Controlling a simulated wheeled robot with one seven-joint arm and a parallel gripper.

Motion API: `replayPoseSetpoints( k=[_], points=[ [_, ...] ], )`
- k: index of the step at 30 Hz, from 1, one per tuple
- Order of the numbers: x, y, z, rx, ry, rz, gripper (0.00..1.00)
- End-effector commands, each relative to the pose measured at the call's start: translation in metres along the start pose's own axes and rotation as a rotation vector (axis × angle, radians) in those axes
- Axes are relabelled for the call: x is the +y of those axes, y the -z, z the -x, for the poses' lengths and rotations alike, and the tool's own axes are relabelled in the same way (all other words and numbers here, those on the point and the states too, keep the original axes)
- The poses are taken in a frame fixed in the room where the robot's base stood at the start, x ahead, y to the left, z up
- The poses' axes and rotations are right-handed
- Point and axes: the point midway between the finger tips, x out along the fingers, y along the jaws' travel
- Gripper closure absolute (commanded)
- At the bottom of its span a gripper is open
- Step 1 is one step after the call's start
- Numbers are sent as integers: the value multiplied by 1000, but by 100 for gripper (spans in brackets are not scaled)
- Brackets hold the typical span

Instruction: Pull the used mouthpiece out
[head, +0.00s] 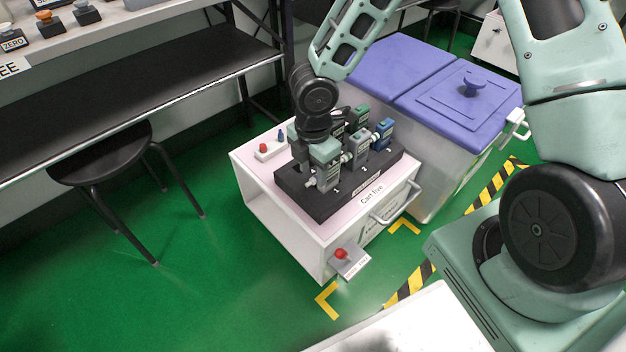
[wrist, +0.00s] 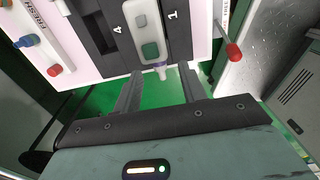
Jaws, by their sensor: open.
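The tester (wrist: 143,22), a grey handheld body with a green pad, sits in a slot of the black rack (wrist: 99,32) between the figures 4 and 1 in the wrist view. A small pale, slightly purple mouthpiece (wrist: 160,66) sticks out of its lower end. My gripper (wrist: 161,76) is open, with its two dark fingers on either side of the mouthpiece and gaps left and right. I cannot tell how their heights compare. In the head view my wrist hangs over the left part of the rack (head: 343,194), and my fingertips are hard to make out.
The rack, with several testers, stands on a white cart (head: 262,207). A small tray (head: 270,150) with red and blue pieces lies behind it. A red knob (head: 341,253) juts from the cart's front. A purple-lidded bin (head: 440,150) stands right, a black stool (head: 100,155) left.

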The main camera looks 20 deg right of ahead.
Motion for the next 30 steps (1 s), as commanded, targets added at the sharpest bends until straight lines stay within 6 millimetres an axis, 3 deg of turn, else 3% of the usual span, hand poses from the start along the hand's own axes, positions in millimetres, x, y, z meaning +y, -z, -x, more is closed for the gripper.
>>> replayPoseSetpoints(
  k=[4, 15, 20, 28, 29, 30],
  points=[
    [0, 0, -15, 1, 0, 0, 59],
    [0, 0, -17, 0, -1, 0, 59],
    [0, 0, -17, 0, 0, 0, 100],
    [0, 0, -17, 0, 0, 0, 100],
    [0, 0, -17, 0, 0, 0, 91],
    [0, 0, -17, 0, 0, 0, 100]
  ],
)
